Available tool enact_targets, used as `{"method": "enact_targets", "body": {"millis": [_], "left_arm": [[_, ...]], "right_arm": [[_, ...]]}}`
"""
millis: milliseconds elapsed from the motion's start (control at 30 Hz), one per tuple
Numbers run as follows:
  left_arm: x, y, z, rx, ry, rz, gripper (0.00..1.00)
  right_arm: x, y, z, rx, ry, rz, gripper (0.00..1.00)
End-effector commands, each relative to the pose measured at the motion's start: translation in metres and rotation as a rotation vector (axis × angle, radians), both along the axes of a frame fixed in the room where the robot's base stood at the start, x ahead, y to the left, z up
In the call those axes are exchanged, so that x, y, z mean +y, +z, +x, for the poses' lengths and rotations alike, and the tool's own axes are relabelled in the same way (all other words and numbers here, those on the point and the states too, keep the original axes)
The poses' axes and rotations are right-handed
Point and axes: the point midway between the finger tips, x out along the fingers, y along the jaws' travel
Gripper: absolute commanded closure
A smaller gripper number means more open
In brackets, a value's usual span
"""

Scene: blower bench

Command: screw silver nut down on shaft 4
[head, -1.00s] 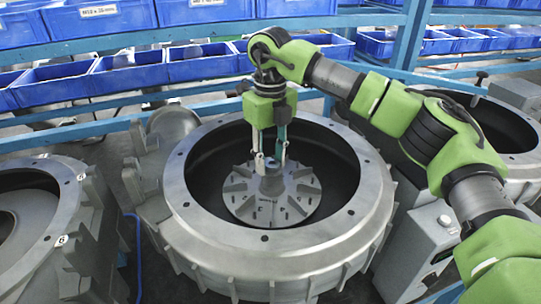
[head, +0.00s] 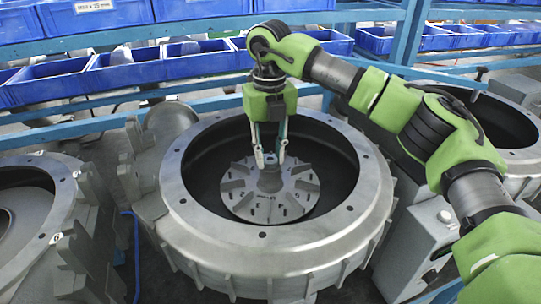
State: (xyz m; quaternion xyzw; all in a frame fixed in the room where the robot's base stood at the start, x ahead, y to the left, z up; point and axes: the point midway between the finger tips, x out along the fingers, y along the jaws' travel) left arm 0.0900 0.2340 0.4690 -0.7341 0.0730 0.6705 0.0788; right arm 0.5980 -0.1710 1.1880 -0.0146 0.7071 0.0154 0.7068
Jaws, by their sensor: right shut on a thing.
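The middle blower housing (head: 180,208) is a round grey metal casing with a wide open top. Inside it a slotted grey disc (head: 238,190) surrounds a short upright shaft hub (head: 270,182). My right gripper (head: 270,160) points straight down over the hub, its two fingers on either side of the shaft top. It is shut on the silver nut (head: 270,160), which is small and mostly hidden between the fingertips. The nut is at the top of the shaft; its thread contact cannot be seen. My left gripper is not in view.
A similar open housing (head: 62,215) stands at the left, another (head: 525,160) at the right. Blue bins (head: 125,75) on blue racks line the back. A grey box with a round knob (head: 418,235) stands right of the middle housing, below my right arm.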

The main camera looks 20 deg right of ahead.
Motion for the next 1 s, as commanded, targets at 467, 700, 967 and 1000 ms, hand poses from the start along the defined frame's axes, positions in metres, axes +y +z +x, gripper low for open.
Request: {"method": "enact_targets", "body": {"millis": [467, 700, 967, 1000], "left_arm": [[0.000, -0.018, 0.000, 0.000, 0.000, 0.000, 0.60], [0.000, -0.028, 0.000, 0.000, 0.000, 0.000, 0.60], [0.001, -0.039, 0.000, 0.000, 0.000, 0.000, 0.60], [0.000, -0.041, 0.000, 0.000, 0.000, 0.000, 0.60]], "right_arm": [[0.006, -0.004, -0.002, 0.009, -0.616, 0.005, 1.00], [0.006, -0.005, -0.002, 0.010, -0.934, 0.004, 1.00], [0.007, -0.006, -0.002, 0.011, -1.279, 0.004, 1.00], [0.007, -0.005, -0.002, 0.011, -1.333, 0.004, 1.00]]}}
